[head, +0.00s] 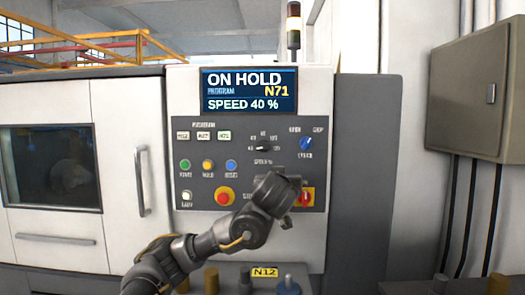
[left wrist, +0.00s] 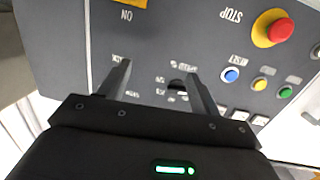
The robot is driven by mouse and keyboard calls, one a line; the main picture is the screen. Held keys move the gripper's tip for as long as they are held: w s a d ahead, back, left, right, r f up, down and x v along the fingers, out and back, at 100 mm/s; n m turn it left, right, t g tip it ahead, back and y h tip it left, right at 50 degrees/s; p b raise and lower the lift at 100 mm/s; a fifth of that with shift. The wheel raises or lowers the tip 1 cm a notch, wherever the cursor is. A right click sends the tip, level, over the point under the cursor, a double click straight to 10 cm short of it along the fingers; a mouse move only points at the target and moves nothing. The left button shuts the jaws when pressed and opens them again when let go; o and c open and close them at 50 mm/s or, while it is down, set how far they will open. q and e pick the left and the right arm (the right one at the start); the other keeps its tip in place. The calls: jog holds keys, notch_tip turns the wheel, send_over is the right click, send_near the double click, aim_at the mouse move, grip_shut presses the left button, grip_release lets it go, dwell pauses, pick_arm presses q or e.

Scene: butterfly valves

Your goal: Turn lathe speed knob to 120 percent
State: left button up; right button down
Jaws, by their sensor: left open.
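The black speed knob (head: 264,148) is on the lathe's grey control panel, with number marks around it and a SPEED % label below. In the left wrist view the knob (left wrist: 177,85) shows upside down between my open fingers, partly cut off by my gripper body. The display (head: 249,91) reads ON HOLD, PROGRAM N71, SPEED 40 %. My left gripper (left wrist: 162,72) is open and empty. In the head view my left gripper (head: 279,176) is below and right of the knob, its fingers hard to make out. Contact with the knob is not visible. My right gripper is not in view.
A blue knob (head: 305,144) is right of the speed knob. Green, yellow and blue buttons and a red stop button (head: 224,196) are on the left. A red-and-yellow switch (head: 306,197) is beside my wrist. A grey box (head: 473,95) is on the right wall.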

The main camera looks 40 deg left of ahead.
pick_arm(q)
jog(key=s+a+r+n+y, duration=0.2)
jog(key=s+a+r+n, duration=0.15)
jog(key=r, duration=0.45)
jog(key=p, duration=0.4)
send_near(263, 146)
jog(key=x, duration=0.3)
jog(key=w+a+p, duration=0.1)
jog(key=w+a, duration=0.1)
jog(key=w, duration=0.1)
jog(key=shift+a+r+m+p, duration=0.2)
jog(key=shift+a+m+p, duration=0.05)
jog(key=shift+m+p, duration=0.1)
jog(key=shift+w+a+f, duration=0.1)
jog(key=shift+w+a, duration=0.1)
jog(key=shift+w, duration=0.05)
jog(key=shift+w+a, duration=0.25)
jog(key=shift+w, duration=0.05)
jog(key=c, duration=1)
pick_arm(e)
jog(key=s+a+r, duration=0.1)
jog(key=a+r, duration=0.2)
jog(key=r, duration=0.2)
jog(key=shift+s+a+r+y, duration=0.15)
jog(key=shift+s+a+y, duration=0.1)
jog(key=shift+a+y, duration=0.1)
